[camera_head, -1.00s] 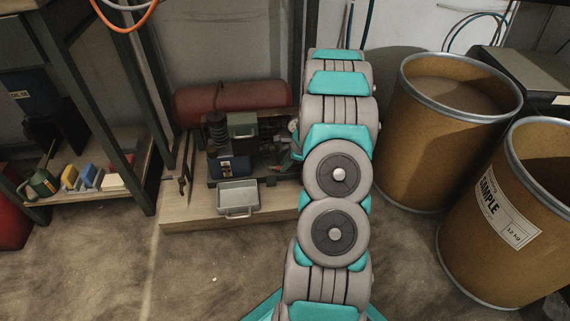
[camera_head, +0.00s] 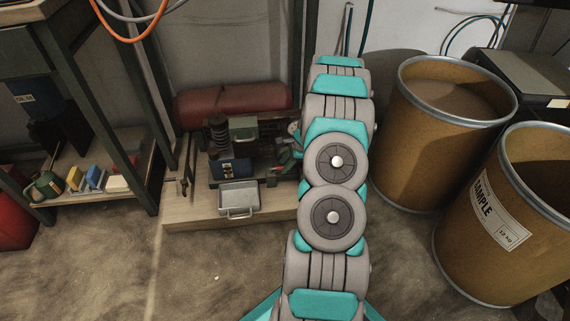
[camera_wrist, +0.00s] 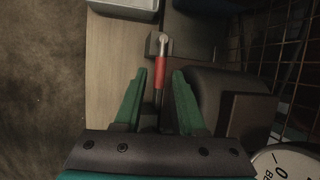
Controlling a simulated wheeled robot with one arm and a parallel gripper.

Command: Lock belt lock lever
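In the wrist view the belt lock lever (camera_wrist: 160,73) has a red grip and a metal end, and stands on a small grey block over the wooden board. My gripper (camera_wrist: 163,75) has two green fingers, which are open with the red grip between their tips. A gap shows on each side, and neither finger appears to touch it. In the head view my gripper (camera_head: 288,152) is beside the winding machine (camera_head: 230,165), partly hidden by my arm. The lever cannot be made out clearly there.
A grey metal tray (camera_head: 239,199) sits on the wooden base (camera_head: 190,213) before the machine. A red cylinder (camera_head: 232,99) lies behind it. Two brown drums (camera_head: 420,150) stand right of my arm. A metal-framed shelf (camera_head: 125,110) stands left. The floor in front is clear.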

